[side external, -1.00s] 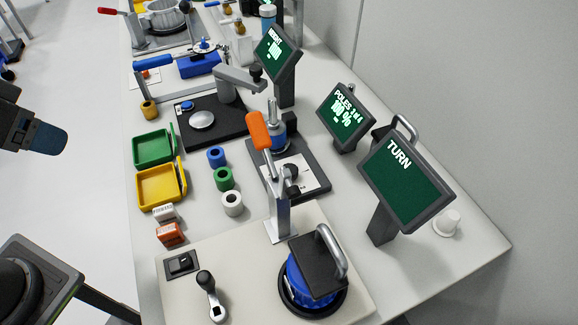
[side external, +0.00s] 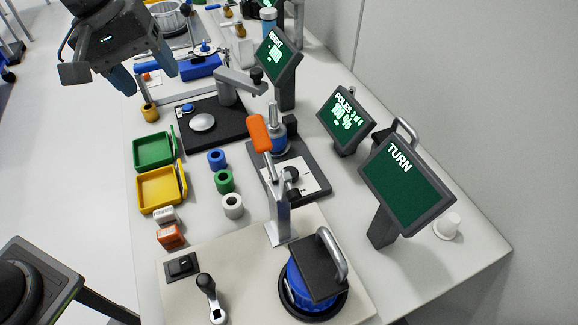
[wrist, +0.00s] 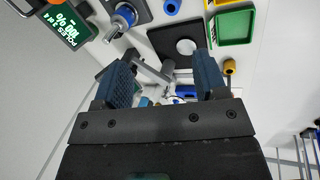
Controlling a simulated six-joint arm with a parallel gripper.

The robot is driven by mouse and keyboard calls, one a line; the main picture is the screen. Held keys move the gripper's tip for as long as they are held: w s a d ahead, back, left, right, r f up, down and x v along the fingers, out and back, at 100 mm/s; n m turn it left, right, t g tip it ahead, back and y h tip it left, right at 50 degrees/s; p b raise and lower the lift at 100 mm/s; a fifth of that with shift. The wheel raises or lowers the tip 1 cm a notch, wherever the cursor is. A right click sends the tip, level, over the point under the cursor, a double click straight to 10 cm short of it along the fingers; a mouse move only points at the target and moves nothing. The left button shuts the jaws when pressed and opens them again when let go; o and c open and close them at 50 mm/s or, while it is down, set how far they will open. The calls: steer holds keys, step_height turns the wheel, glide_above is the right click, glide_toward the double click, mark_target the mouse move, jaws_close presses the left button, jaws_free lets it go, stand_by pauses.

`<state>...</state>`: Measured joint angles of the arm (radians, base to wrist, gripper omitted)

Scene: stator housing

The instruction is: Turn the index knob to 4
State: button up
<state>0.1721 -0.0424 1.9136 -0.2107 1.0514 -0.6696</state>
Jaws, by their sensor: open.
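A black knob (side external: 291,174) sits on a white marked plate (side external: 312,178) in the side view, partly behind the orange-handled clamp (side external: 259,133); I take it for the index knob. Its number setting is too small to read. A blue ring part (side external: 277,136) stands on a metal spindle beside it. My gripper (side external: 147,78) is open and empty, high at the upper left, well away from the knob. In the wrist view both fingers (wrist: 163,65) are apart with nothing held between them, and the knob cannot be made out.
Screens reading "POLES 3 of 4 100 %" (side external: 345,122) and "TURN" (side external: 405,185) stand at the right. Green (side external: 153,164) and yellow (side external: 139,191) trays and loose blue, green and white rings (side external: 224,181) lie left of the clamp. A swing arm (side external: 238,83) stands behind.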

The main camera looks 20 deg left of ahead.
steer(key=w+d+f+n+g+h, duration=0.1)
steer(key=w+d+f+n+g, duration=0.1)
steer(key=w+d+f+n, duration=0.4)
steer(key=g, duration=0.2)
glide_toward(289, 169)
steer(key=shift+n, duration=0.4)
steer(key=x, duration=0.9)
steer(key=shift+s+d, duration=0.25)
steer(key=shift+s, duration=0.15)
steer(key=c, duration=0.9)
